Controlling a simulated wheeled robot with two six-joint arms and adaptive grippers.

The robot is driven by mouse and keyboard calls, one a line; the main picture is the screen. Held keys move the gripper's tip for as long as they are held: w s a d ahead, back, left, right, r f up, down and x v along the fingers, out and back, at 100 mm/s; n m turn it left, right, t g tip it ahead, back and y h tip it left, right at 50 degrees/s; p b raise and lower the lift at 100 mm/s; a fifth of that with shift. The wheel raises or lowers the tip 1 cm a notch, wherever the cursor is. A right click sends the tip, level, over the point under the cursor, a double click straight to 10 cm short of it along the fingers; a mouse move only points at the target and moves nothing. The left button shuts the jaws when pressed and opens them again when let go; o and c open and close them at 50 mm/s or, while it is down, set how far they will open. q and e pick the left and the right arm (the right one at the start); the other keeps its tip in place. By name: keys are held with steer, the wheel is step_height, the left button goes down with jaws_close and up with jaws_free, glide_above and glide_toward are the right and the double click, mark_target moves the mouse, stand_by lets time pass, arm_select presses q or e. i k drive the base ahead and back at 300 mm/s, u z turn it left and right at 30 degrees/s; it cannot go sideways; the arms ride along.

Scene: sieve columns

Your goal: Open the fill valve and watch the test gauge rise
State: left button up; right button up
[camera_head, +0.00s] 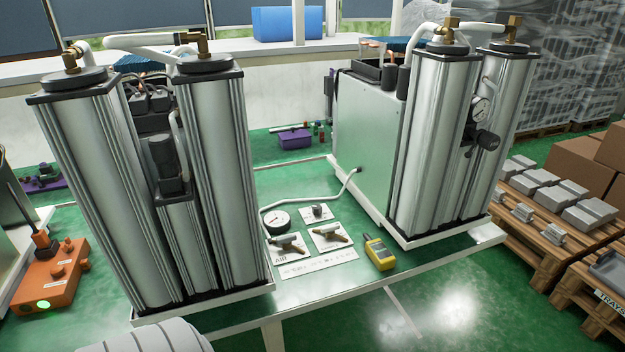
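A round white-faced test gauge (276,218) stands on the green bench top between the two column units; its needle is too small to read. A valve with a brownish handle (287,243) sits on a white plate marked AIR just below the gauge. A second, similar valve (331,235) sits on a white plate to its right. I cannot tell which one is the fill valve, or whether either is open. A small dark fitting (318,211) sits on another white plate behind them. Neither of my grippers shows in the head view.
Tall silver column units stand at left (215,170) and right (430,150). A pale hose (320,199) runs from the right unit's cabinet to the gauge. A yellow handheld meter (380,254) lies right of the valves. The bench front edge is clear between the units.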

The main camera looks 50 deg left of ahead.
mark_target(286, 240)
steer(key=u, duration=2.1)
steer(key=k, duration=0.4)
steer(key=z, duration=1.45)
steer(key=i, duration=1.6)
steer(key=u, duration=0.65)
